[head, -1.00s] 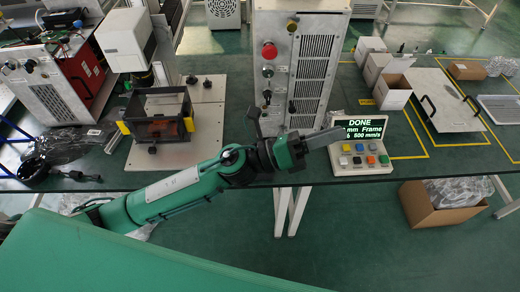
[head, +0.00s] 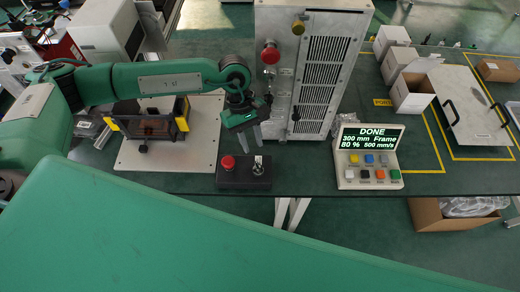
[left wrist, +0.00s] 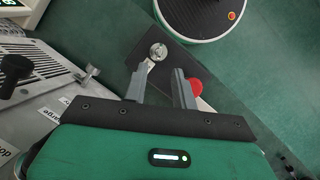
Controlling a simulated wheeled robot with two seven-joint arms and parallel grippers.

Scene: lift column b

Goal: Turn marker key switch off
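A small dark box (head: 232,184) sits at the table's front edge, with a red button (head: 228,162) and a silver key switch (head: 258,165) on top. In the left wrist view the key switch (left wrist: 158,51) shows just beyond the fingertips, and the red button (left wrist: 195,86) is partly behind the right finger. My left gripper (head: 250,144) hangs above and behind the box, fingers pointing down. In the left wrist view its two fingers (left wrist: 160,72) are apart with nothing held between them. The key's exact angle is too small to tell. My right gripper is out of view.
A tall grey cabinet (head: 315,75) with knobs and a red button stands close behind the gripper. A control panel (head: 368,158) whose screen reads DONE stands to the right. A plate with a dark, yellow-cornered fixture (head: 152,122) lies left. Table between box and panel is clear.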

